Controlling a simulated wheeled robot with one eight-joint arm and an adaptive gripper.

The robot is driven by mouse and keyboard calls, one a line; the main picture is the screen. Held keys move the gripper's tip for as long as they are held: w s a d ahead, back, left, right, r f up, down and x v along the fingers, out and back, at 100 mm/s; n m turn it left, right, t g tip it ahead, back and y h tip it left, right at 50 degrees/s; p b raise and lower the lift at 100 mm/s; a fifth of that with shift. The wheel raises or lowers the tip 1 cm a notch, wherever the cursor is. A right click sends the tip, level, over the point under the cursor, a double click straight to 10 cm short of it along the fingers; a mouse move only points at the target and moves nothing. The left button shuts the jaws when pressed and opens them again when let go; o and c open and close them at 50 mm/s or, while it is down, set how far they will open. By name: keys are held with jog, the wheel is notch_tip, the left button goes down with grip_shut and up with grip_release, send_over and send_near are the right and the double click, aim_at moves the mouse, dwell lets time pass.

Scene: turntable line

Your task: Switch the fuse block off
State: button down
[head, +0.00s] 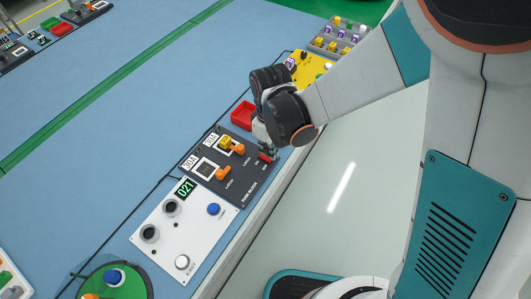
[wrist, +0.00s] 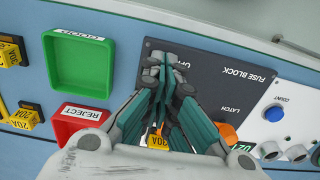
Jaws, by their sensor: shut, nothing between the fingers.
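The fuse block (head: 232,189) is a dark grey panel on the blue table in the head view. It has two orange latches, one upper (head: 237,149) and one lower (head: 222,174). A yellow fuse (head: 225,142) sits by the upper latch. A small red switch part (head: 265,158) shows at the panel's right end, partly hidden by my gripper (head: 266,151). My gripper is shut and empty, its tips right at that switch. In the wrist view the fuse block (wrist: 212,68) lies under the fingertips (wrist: 163,66), which cover the switch beside a partly covered label; I cannot tell the lever's position.
A red reject tray (head: 242,115) stands just behind the panel, and a green tray (wrist: 80,62) shows in the wrist view. A white panel (head: 186,235) with a blue button adjoins the block. A yellow panel (head: 308,68) lies beyond my gripper.

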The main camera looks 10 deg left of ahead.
notch_tip(320, 180, up, 6)
jog(key=p, duration=0.3)
jog(key=shift+f, duration=0.2)
dwell(0.5)
